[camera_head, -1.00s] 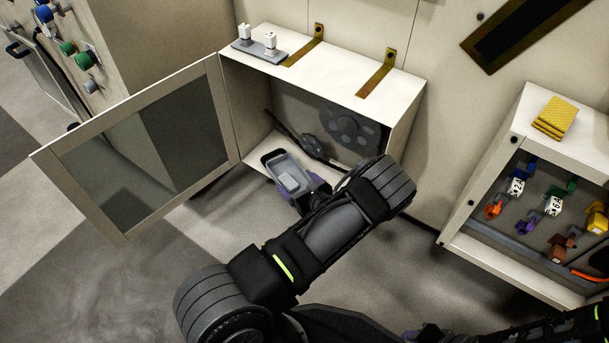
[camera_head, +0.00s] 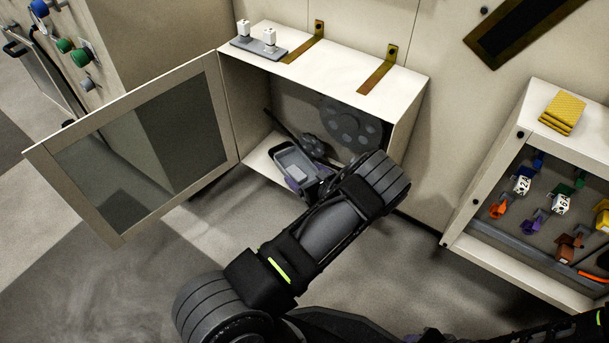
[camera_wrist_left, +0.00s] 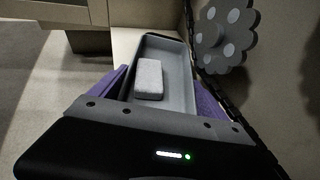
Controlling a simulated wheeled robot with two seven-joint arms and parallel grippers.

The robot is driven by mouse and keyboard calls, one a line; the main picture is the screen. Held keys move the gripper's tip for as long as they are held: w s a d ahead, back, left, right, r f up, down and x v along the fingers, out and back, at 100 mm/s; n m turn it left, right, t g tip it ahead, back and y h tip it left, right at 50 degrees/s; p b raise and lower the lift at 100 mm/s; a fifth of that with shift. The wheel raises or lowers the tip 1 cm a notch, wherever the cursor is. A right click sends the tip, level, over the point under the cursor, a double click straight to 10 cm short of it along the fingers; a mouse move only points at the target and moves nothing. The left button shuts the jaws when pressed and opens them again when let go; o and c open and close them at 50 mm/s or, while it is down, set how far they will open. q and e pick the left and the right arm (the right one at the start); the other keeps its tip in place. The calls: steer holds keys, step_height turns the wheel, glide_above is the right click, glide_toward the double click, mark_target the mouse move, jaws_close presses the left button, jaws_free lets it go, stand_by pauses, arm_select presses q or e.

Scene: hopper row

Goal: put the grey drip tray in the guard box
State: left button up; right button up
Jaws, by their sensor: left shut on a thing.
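The grey drip tray (camera_head: 283,158) is a shallow open tray with a light grey block (camera_head: 299,172) lying in it. The tray is at the open front of the guard box (camera_head: 398,110), a pale wall box with its door swung out to the left. My left gripper (camera_head: 308,184), with purple fingers, is shut on the near end of the tray. In the left wrist view the tray (camera_wrist_left: 178,62) extends ahead between the fingers, over the box floor. I cannot tell whether it touches the floor. My right gripper is not clearly in view.
The box door (camera_head: 135,150) stands wide open with a dark pane. Inside, a dark toothed wheel (camera_head: 352,128) and a smaller wheel (camera_head: 312,145) sit at the back. To the right is a cabinet (camera_head: 461,190) with coloured padlock-like items. Yellow pads (camera_head: 562,112) lie on top.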

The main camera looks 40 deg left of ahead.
arm_select(q)
steer(key=shift+f, duration=0.2)
steer(key=o, duration=1.6)
steer(key=shift+r, duration=0.1)
steer(key=shift+c, duration=0.2)
steer(key=shift+r, duration=0.15)
steer(key=p+v, duration=0.4)
steer(key=v, duration=0.7)
steer(key=shift+s+d+r, duration=0.15)
steer(key=shift+s+d, duration=0.1)
steer(key=shift+d, duration=0.2)
